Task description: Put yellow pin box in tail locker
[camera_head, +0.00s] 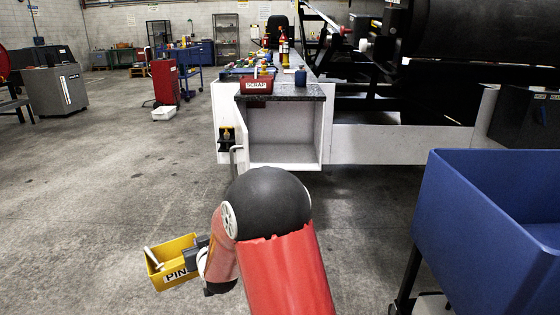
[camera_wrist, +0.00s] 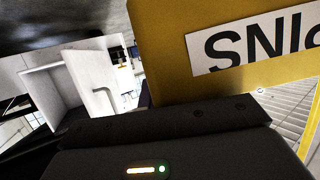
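The yellow pin box (camera_head: 187,243), with a white "PIN" label and a pale rod standing out of it, hangs at the end of my arm, over the floor at the lower left of the head view. My gripper (camera_head: 197,250) is shut on its near side. In the wrist view the box (camera_wrist: 165,60) fills the upper right, its label upside down, above the dark gripper body (camera_wrist: 160,140). The tail locker (camera_head: 312,160) is an open white compartment at the end of the belt loader, ahead of the box and to its right. Its inside looks empty. It also shows in the wrist view (camera_wrist: 90,75).
A red scrap bin (camera_head: 257,86) sits on the dark top above the locker. The locker door (camera_head: 241,135) stands open on the left. A blue cart (camera_head: 480,240) stands at the right. The floor between box and locker is clear.

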